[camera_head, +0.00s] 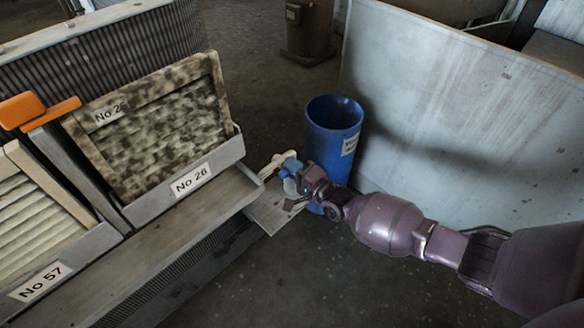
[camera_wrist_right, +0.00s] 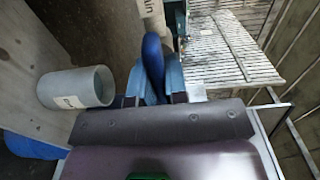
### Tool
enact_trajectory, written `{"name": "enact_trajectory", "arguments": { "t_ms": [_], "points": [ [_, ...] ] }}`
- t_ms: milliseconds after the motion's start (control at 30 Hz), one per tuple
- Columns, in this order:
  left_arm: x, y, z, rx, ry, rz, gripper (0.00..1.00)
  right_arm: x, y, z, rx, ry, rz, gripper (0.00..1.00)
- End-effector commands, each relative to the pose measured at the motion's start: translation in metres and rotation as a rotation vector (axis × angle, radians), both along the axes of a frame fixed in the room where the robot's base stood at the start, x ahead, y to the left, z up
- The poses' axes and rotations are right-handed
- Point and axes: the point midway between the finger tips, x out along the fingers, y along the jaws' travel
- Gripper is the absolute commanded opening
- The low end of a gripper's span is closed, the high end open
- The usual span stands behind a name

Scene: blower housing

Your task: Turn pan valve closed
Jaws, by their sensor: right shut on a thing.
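The pan valve's blue handle (camera_wrist_right: 153,55) stands between the fingers of my right gripper (camera_wrist_right: 155,82) in the wrist view. The fingers are closed on it from both sides. A pale pipe (camera_wrist_right: 152,14) with partly readable lettering ending in "ain" runs on beyond the handle. In the head view my right gripper (camera_head: 291,171) is at the pale pipe fitting (camera_head: 277,163) beside the filter housing. The gripper hides most of the valve there, so the handle's angle to the pipe is hard to tell. My left gripper is not in view.
A blue bin (camera_head: 335,115) with a label stands just behind my right gripper. The housing holds a dirty filter (camera_head: 150,130) in a slot labelled No 26 (camera_head: 191,180). A large grey panel (camera_head: 460,110) rises behind my arm. The wrist view shows a grey cylinder (camera_wrist_right: 85,87) at left.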

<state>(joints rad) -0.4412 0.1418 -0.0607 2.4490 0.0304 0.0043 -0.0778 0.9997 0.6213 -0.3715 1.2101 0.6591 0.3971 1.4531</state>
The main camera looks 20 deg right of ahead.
Motion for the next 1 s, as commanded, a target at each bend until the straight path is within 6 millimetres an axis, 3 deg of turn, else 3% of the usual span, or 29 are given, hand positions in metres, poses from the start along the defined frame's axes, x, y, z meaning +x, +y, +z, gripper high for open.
{"name": "enact_trajectory", "arguments": {
  "t_ms": [600,633,800,1000],
  "points": [
    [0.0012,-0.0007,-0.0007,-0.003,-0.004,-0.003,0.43,-0.0009,0.0003,-0.0014,0.043,0.018,0.001,0.0],
    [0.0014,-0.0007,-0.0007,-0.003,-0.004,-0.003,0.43,-0.0009,0.0003,-0.0014,0.043,0.018,0.001,0.15],
    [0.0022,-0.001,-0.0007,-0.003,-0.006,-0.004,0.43,-0.0007,0.0002,-0.0012,0.041,0.016,0.0,0.39],
    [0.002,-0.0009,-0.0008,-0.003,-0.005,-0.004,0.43,-0.0003,0.0001,-0.0007,0.04,0.016,0.0,0.39]
  ]
}}
